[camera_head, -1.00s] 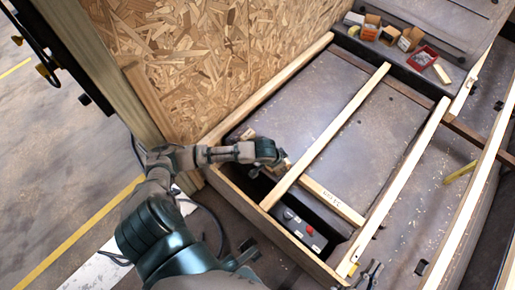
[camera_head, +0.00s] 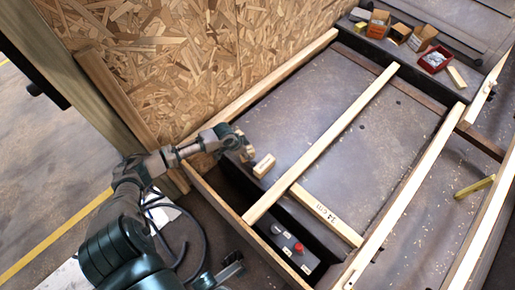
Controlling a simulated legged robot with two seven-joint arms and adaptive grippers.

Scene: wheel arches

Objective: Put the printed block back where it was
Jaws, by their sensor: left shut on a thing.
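My left gripper (camera_head: 246,152) is at the left end of the framed bay, close to the chipboard wall. A short board with dark printed characters (camera_head: 327,213) lies between two long wooden strips. I cannot tell for sure which block is the printed one.
Open cartons (camera_head: 378,22) and a red tray (camera_head: 435,60) stand on the far ledge. The chipboard wall (camera_head: 160,60) bounds the left. The dark panel (camera_head: 335,95) is mostly clear.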

